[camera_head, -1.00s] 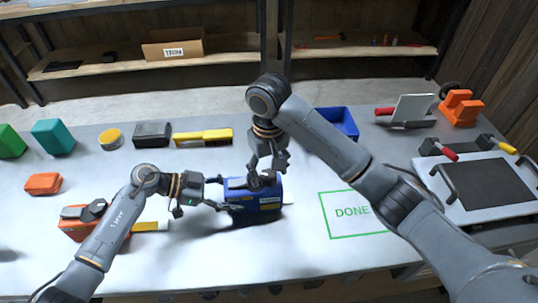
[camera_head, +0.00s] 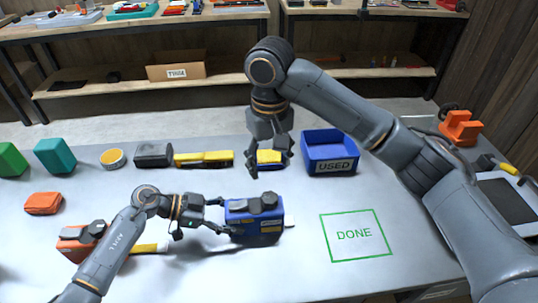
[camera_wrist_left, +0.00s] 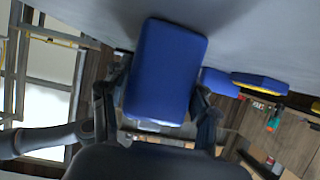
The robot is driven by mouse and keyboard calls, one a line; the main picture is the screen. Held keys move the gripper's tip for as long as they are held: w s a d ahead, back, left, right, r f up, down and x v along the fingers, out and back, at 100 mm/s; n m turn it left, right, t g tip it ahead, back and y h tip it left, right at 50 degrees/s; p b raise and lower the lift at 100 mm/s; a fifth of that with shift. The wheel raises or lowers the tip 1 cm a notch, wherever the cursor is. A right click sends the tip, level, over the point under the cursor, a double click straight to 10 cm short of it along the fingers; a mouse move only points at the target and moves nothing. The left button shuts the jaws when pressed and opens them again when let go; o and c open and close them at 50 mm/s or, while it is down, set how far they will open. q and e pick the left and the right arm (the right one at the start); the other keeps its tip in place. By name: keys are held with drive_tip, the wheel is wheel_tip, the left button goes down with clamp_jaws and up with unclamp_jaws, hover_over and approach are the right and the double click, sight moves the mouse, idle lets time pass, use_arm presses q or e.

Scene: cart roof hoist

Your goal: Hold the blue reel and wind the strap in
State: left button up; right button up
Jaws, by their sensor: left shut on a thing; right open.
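The blue reel (camera_head: 240,228) stands on the table left of the DONE square, with a dark grey crank part on its top and yellow and white labels on its side. My left gripper (camera_head: 222,217) is shut on the reel from its left end. In the left wrist view the reel (camera_wrist_left: 165,75) fills the space between the two fingers. My right gripper (camera_head: 268,168) is open and empty, raised above and behind the reel, in front of a yellow and blue block (camera_head: 270,157). I cannot make out the strap clearly.
The blue USED bin (camera_head: 330,166) stands behind right. The green DONE square (camera_head: 355,256) is empty. An orange reel (camera_head: 72,248) sits beside my left arm. A yellow block (camera_head: 204,158), grey block (camera_head: 154,154) and teal block (camera_head: 55,155) line the back. My right arm crosses above the right side.

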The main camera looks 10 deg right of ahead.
use_arm(q)
drive_tip(key=o, duration=1.4)
drive_tip(key=p+v, duration=0.2)
drive_tip(key=v, duration=0.1)
drive_tip(key=p+v, duration=0.2)
drive_tip(key=shift+a+r, duration=0.15)
drive_tip(key=shift+r, duration=0.4)
drive_tip(key=p+v, duration=0.1)
drive_tip(key=v, duration=0.2)
drive_tip(key=shift+o, duration=0.4)
drive_tip(key=shift+r, duration=0.1)
